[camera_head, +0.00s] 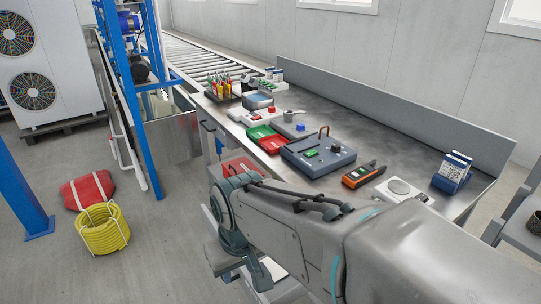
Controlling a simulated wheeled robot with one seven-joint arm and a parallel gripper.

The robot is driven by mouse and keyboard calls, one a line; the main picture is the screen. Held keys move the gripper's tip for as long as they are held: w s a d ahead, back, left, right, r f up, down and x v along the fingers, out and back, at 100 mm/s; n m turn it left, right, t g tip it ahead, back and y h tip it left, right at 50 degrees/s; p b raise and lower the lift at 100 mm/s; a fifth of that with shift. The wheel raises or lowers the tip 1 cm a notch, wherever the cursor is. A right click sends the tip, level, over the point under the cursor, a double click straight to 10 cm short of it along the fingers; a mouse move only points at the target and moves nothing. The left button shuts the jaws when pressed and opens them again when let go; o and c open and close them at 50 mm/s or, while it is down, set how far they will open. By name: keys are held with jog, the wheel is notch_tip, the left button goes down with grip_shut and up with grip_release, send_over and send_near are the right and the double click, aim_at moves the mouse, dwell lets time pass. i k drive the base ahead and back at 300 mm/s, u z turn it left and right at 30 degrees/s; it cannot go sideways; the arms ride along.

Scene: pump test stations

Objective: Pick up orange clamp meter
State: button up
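The orange clamp meter (359,178) lies on the metal workbench, near its front edge. It has an orange body with a dark face, and its dark jaw end points to the back right. Nothing touches it from above, and my arm passes in front of the bench below it. My gripper cannot be made out; the far end of my arm bends down at the lower middle of the picture, in front of the bench.
A blue-grey case (318,154) stands left of the meter, and a white device with a round plate (398,187) lies close on its right. A blue box rack (453,172) stands farther right. Red and green bins (270,140) are left. Yellow hose (103,229) lies on the floor.

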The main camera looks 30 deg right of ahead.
aim_at(354, 178)
jog(key=u, duration=1.6)
jog(key=k, duration=1.5)
jog(key=z, duration=2.15)
jog(key=i, duration=0.5)
jog(key=u, duration=0.05)
